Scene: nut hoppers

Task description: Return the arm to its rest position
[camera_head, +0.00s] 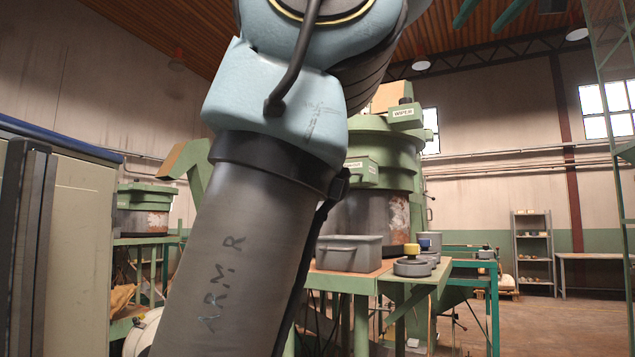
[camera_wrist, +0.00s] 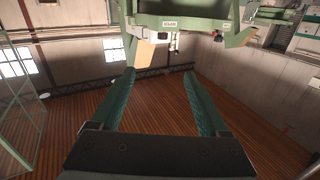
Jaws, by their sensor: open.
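My gripper (camera_wrist: 159,74) shows in the wrist view, its two green fingers spread apart with nothing between them. Past the fingers the wrist view shows the wooden plank ceiling and the upper walls, turned over. A green machine (camera_wrist: 185,22) stands at the top of the wrist view, beyond the fingertips. In the head view my arm rises through the middle of the picture and hides part of the room behind it. My gripper is outside the head view.
In the head view a large green hopper (camera_head: 388,150) stands behind my arm. A beige cabinet (camera_head: 80,240) is at the left. Shelves (camera_head: 533,250) stand far right, with open floor before them.

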